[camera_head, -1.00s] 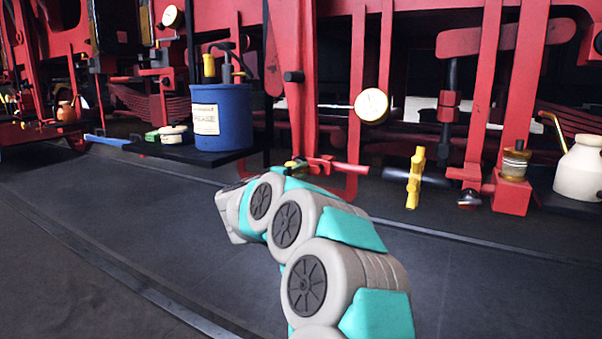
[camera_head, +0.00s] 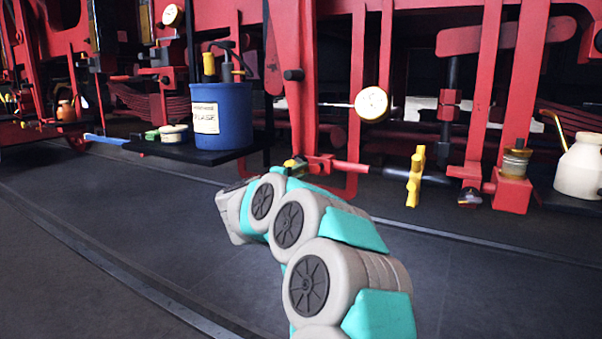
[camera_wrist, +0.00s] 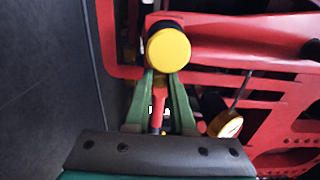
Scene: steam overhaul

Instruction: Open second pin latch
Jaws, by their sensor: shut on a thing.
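In the wrist view, a pin latch shows a round yellow knob (camera_wrist: 169,50) with a red stem (camera_wrist: 159,108) below it. My gripper (camera_wrist: 162,77) has its two green fingers closed on the latch just below the yellow knob, with the red stem running between them. The knob hides the fingertips' exact contact. In the head view, a small yellow part (camera_head: 294,163) shows beside a red horizontal bar (camera_head: 340,166), at the far end of my arm. My arm mostly hides the gripper there.
A blue can (camera_head: 222,117) stands on a dark shelf left of the latch. A yellow cross-shaped handle (camera_head: 415,178), a red block with a brass-coloured cup (camera_head: 516,160) and a white oil can (camera_head: 582,165) are to the right. The dark floor in front is clear.

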